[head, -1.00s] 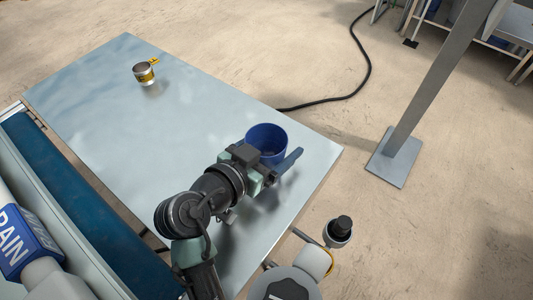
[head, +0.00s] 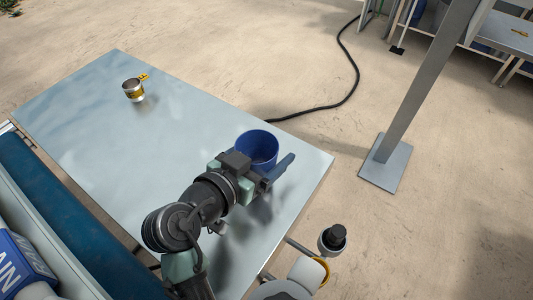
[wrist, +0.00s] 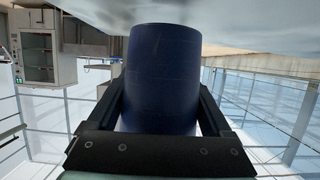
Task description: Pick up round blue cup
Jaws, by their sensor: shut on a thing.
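The round blue cup (head: 257,146) is near the right end of the metal table in the head view. In the wrist view the cup (wrist: 164,75) fills the middle, between the two dark fingers. My gripper (head: 262,165) is at the cup's near side, shut on it, with one finger showing to the right of the cup. The cup looks upright in the head view. I cannot tell whether its base touches the table, as my gripper hides its lower part.
The grey table (head: 130,145) is mostly clear. A small metal tin with a yellow label (head: 133,91) stands at its far left. A grey post on a base plate (head: 386,168) stands on the floor to the right. A black cable (head: 340,97) lies behind the table.

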